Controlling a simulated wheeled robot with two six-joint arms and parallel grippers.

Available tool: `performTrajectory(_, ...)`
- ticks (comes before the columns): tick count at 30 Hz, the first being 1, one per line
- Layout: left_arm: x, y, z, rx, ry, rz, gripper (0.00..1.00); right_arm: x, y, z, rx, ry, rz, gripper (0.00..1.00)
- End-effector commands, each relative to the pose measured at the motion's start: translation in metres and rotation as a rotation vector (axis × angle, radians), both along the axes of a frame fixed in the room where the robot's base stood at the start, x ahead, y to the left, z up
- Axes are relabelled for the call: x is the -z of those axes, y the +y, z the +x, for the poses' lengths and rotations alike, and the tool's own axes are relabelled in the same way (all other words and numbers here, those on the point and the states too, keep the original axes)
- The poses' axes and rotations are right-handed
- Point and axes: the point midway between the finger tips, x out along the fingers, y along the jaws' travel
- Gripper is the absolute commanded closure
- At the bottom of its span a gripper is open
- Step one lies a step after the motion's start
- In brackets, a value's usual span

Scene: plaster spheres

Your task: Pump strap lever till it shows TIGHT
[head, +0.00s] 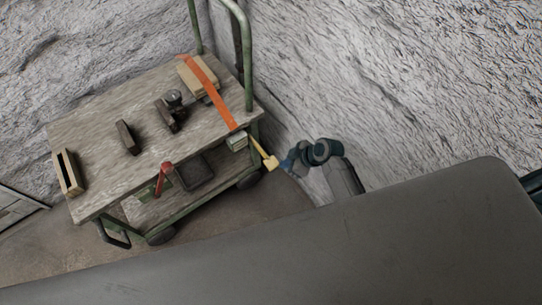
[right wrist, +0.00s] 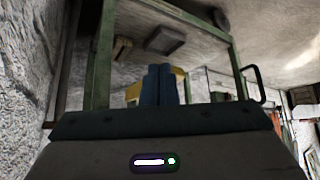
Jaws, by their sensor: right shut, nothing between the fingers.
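An orange strap (head: 212,95) runs across the right end of the cart's wooden top, over a wooden block (head: 196,75). At the cart's edge it meets a small pale ratchet box (head: 237,141). A yellow lever (head: 264,154) sticks out from there, down and to the right. My right gripper (head: 288,161) is at the lever's outer end; I cannot tell whether they touch. In the right wrist view its blue fingers (right wrist: 160,85) are shut and empty, with yellow parts of the lever (right wrist: 180,76) showing behind them. No TIGHT marking is readable. My left gripper is not in view.
The green-framed cart (head: 90,112) stands by a rough white wall (head: 370,60). On its top are a wooden frame (head: 68,172), a dark block (head: 128,137) and a dark tool (head: 170,112). A red handle (head: 162,178) shows at the near edge. A dark tray (head: 195,172) lies below.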

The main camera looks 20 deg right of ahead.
Motion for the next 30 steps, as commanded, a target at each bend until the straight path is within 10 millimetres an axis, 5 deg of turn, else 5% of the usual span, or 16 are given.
performTrajectory(6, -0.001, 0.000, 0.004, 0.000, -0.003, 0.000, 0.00, -0.001, -0.001, 0.000, 0.000, -0.001, 0.001, 1.00)
performTrajectory(21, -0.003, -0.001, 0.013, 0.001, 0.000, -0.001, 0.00, -0.057, -0.037, -0.025, -0.001, -0.002, -0.001, 1.00)
performTrajectory(30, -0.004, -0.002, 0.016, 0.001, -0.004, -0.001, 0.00, -0.060, -0.038, -0.026, 0.000, -0.001, 0.001, 1.00)
